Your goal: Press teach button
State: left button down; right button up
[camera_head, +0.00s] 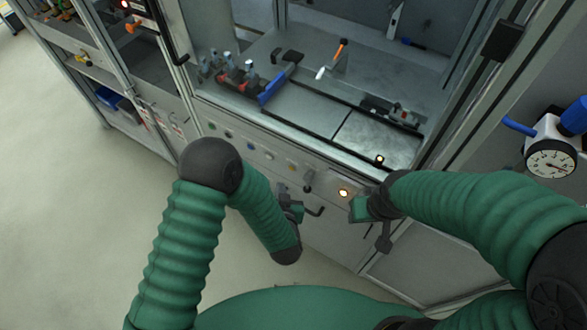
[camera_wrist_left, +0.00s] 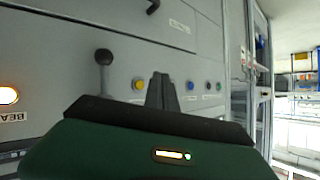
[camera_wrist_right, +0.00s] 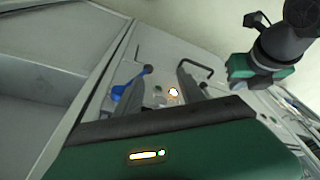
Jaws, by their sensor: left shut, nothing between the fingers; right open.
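A row of small coloured buttons runs along the cabinet's front panel (camera_head: 238,138). I cannot read which one is the teach button. In the left wrist view a yellow button (camera_wrist_left: 138,85) and a blue button (camera_wrist_left: 190,86) flank the fingertips of my left gripper (camera_wrist_left: 163,88). That gripper is shut and empty, pointing at the panel; contact cannot be told. In the head view it (camera_head: 287,193) is in front of the panel. My right gripper (camera_wrist_right: 158,80) is open and empty, with a lit button (camera_wrist_right: 173,92) showing between its fingers.
A black-knobbed lever (camera_wrist_left: 104,57) sticks out left of the yellow button. A blue-handled lever (camera_wrist_right: 130,83) and a black handle (camera_wrist_right: 195,66) show in the right wrist view. A pressure gauge (camera_head: 551,158) stands at the right. Floor is clear at the left.

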aim_at(292, 168)
pick_arm(q)
jog(key=w+d, duration=0.2)
jog(key=w, duration=0.1)
jog(key=shift+w, duration=0.25)
pick_arm(e)
jog(key=shift+a+f, duration=0.15)
jog(key=shift+a, duration=0.1)
pick_arm(q)
jog(key=shift+a, duration=0.25)
pick_arm(e)
jog(key=shift+a, duration=0.35)
pick_arm(q)
jog(key=shift+d, duration=0.2)
pick_arm(e)
jog(key=shift+d, duration=0.25)
pick_arm(q)
jog(key=shift+a, duration=0.1)
pick_arm(e)
jog(key=shift+a, duration=0.15)
dwell(0.3)
pick_arm(q)
jog(key=shift+w+d+r, duration=0.1)
jog(key=shift+w+d, duration=0.15)
jog(key=shift+w, duration=0.05)
